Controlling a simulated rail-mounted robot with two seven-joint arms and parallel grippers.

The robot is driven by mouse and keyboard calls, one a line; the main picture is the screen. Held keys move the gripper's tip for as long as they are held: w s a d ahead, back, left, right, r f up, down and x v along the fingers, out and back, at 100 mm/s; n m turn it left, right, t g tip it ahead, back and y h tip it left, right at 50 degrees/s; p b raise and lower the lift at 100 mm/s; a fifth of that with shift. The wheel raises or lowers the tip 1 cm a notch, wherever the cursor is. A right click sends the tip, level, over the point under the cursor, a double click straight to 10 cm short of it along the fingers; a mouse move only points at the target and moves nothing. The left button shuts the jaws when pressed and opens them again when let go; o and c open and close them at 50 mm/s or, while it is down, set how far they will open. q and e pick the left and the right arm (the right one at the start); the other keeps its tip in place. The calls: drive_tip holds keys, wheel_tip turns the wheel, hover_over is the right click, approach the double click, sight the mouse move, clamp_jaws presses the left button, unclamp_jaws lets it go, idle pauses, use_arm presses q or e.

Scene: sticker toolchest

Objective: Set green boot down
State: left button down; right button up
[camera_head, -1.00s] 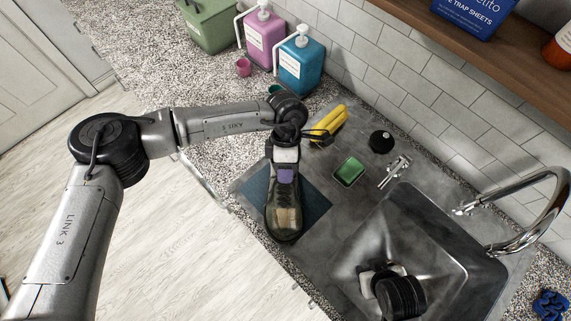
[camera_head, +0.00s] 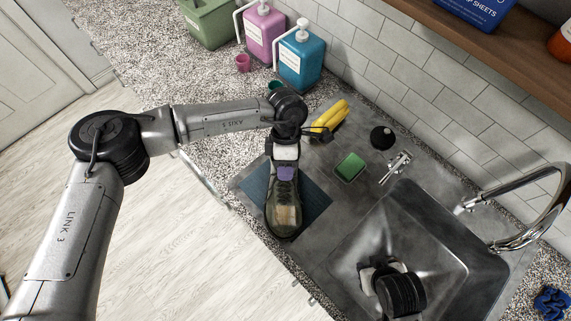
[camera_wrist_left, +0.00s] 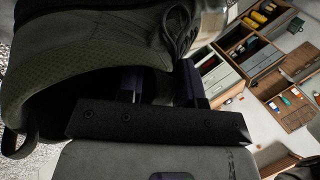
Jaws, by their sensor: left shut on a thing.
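A dark olive-green boot (camera_head: 284,212) points its toe toward the bottom of the head view, over a blue mat (camera_head: 316,201) at the counter's edge beside the sink. My left gripper (camera_head: 286,173) is shut on the boot at its upper end. I cannot tell whether the sole touches the mat. In the left wrist view the boot (camera_wrist_left: 90,50) fills the upper left, with its laces at the upper middle and the dark fingers (camera_wrist_left: 160,85) against it. My right gripper (camera_head: 372,276) shows only partly over the sink, and its fingers are hidden.
The metal sink (camera_head: 430,235) and its faucet (camera_head: 530,210) are to the right. A blue pump bottle (camera_head: 302,62) and a pink one (camera_head: 264,32) stand farther back.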

use_arm(q)
drive_tip(key=shift+f, duration=0.25)
drive_tip(key=c, duration=0.7)
unclamp_jaws()
drive_tip(key=shift+w+r+b, duration=0.15)
drive_tip(key=shift+r+b, duration=0.05)
drive_tip(key=shift+b, duration=0.15)
drive_tip(key=shift+b+v, duration=2.4)
drive_tip(key=shift+v, duration=4.35)
drive_tip(key=shift+d+r, duration=0.1)
drive_tip(key=shift+r, duration=0.05)
